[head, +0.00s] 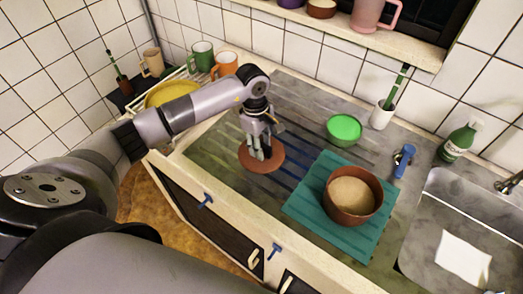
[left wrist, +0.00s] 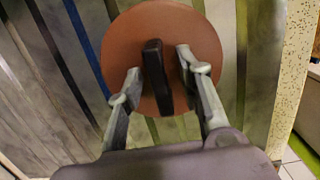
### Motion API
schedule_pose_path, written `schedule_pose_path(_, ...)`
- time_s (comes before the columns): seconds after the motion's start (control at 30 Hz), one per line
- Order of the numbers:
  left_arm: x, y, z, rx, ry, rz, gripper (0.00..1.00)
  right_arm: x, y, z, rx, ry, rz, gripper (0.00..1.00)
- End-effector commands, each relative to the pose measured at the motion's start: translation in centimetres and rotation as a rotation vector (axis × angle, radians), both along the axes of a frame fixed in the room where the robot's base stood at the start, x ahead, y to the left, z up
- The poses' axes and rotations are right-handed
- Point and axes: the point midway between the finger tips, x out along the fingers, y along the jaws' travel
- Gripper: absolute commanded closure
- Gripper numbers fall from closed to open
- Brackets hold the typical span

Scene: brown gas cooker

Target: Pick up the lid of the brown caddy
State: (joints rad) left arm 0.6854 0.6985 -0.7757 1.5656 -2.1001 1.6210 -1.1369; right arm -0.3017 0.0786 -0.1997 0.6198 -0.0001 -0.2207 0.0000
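The caddy lid (head: 276,159) is a flat reddish-brown disc lying on the striped worktop, left of the teal mat. It also shows in the left wrist view (left wrist: 128,48), with a dark bar handle (left wrist: 157,78) across it. My left gripper (head: 259,153) is right over the lid, pointing down. In the left wrist view its two fingers (left wrist: 158,72) are apart, one on each side of the handle, with gaps between. The brown caddy (head: 352,197) stands open-topped on the teal mat, its inside pale. My right gripper is not in view.
The teal mat (head: 314,208) lies right of the lid. A green bowl (head: 343,128) stands behind, with a white cup (head: 382,115) and a blue-handled item (head: 404,160) nearby. A sink (head: 440,215) is at right. A yellow dish (head: 171,92) and mugs (head: 201,56) are at back left.

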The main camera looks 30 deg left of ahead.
Motion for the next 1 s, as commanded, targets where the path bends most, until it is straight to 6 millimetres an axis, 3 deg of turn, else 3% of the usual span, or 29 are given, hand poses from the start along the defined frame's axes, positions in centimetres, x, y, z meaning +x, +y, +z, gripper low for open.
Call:
schedule_pose_path(0.47, 0.0, 0.0, 0.1, 0.000, 0.000, 0.001, 1.00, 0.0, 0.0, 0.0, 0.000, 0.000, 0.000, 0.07)
schedule_pose_path(0.83, 0.0, 0.0, 0.2, 0.000, -0.001, 0.000, 1.00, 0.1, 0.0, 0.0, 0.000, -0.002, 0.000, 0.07)
schedule_pose_path(1.0, 0.1, 0.0, 1.2, -0.001, -0.003, 0.001, 1.00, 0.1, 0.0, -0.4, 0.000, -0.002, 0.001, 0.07)
